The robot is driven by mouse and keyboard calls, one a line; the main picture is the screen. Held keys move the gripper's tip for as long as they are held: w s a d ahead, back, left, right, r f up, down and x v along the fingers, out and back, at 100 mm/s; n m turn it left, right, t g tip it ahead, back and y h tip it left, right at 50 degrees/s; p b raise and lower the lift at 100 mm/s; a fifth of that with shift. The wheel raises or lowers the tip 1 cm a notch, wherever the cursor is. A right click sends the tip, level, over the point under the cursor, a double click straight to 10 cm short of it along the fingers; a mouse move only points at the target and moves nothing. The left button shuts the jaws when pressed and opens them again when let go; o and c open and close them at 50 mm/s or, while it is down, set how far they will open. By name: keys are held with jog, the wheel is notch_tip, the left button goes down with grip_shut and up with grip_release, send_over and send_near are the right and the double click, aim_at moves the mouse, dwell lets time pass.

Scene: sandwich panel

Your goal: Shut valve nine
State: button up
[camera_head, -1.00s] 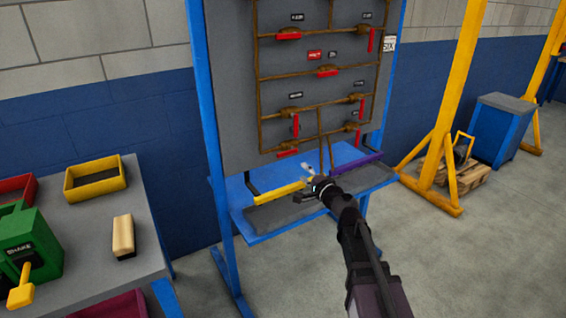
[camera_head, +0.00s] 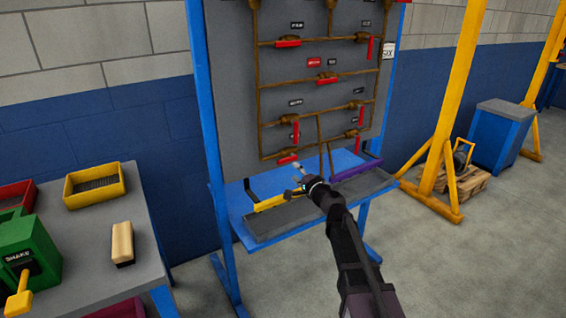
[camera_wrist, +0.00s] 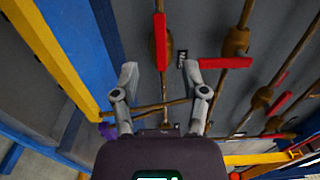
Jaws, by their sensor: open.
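The grey panel (camera_head: 235,80) carries brown pipes and several valves with red handles. In the head view, red handles include the lowest one (camera_head: 288,160), an upright one above it (camera_head: 295,131), and one at lower right (camera_head: 359,146). The small labels are too blurred to read, so I cannot tell which is valve nine. My gripper (camera_head: 300,177) is open and empty, just below the panel's lowest pipe. In the wrist view my gripper (camera_wrist: 162,82) has its fingers apart, with a red handle (camera_wrist: 160,42) and brown pipe lying beyond the gap.
Below the panel is a blue shelf with a grey tray (camera_head: 265,226), a yellow bar (camera_head: 277,202) and a purple bar (camera_head: 357,169). A table with bins and a green machine (camera_head: 28,252) stands at left. A yellow post (camera_head: 455,90) stands at right.

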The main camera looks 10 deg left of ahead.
aim_at(284, 162)
jog(key=x, duration=0.9)
jog(key=shift+s, duration=0.1)
jog(key=shift+d, duration=0.1)
grip_shut()
